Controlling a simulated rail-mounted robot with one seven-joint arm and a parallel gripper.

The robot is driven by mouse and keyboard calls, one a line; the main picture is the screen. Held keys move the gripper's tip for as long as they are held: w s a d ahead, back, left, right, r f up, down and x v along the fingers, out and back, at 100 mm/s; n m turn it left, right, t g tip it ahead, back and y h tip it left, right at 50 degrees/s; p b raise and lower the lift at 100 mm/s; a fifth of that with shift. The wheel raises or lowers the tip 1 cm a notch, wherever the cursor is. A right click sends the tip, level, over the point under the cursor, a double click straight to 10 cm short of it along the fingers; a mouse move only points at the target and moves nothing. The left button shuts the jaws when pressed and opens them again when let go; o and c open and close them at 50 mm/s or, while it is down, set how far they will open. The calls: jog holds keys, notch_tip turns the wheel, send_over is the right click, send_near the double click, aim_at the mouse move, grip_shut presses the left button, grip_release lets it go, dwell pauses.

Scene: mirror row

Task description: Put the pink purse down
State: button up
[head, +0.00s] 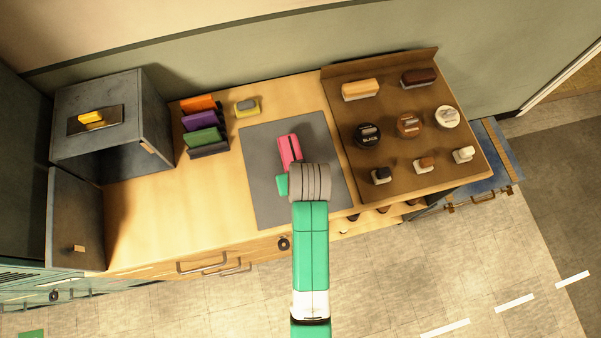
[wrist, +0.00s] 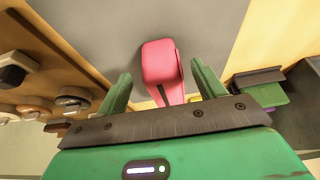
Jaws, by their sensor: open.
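The pink purse (head: 290,149) is on the grey mat (head: 265,205) on the wooden counter, at the mat's middle right. It also shows in the wrist view (wrist: 160,62), beyond and between the fingers. My gripper (wrist: 160,88) is open, with one green finger on each side of the purse's near end and gaps on both sides.
A brown tray (head: 413,178) with brushes and round tins lies right of the mat. Orange, purple and green wallets (head: 204,138) stand in a rack at left. A yellow-and-grey brush (head: 246,107) lies behind the mat. A grey open-door cabinet (head: 155,110) stands far left. The mat's left part is clear.

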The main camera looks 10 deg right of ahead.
jog(key=v, duration=0.8)
jog(key=w+a+r+t, duration=0.1)
jog(key=w+r+t, duration=0.25)
jog(key=r, duration=0.75)
jog(key=w+r+m+t, duration=0.15)
jog(key=r+t, duration=0.35)
jog(key=r, duration=0.7)
jog(key=w+a+r+n+t, duration=0.1)
jog(key=w+r+t, duration=0.25)
jog(key=r, duration=0.75)
jog(key=s+r+t, duration=0.4)
jog(key=s+r, duration=0.1)
jog(key=r, duration=0.5)
jog(key=s+a+r+m+t, duration=0.1)
jog(key=s+r+t, duration=0.3)
jog(key=r, duration=0.7)
jog(key=s, duration=0.2)
jog(key=shift+s+a+t, duration=0.15)
jog(key=shift+s+t, duration=0.1)
jog(key=shift+t, duration=0.05)
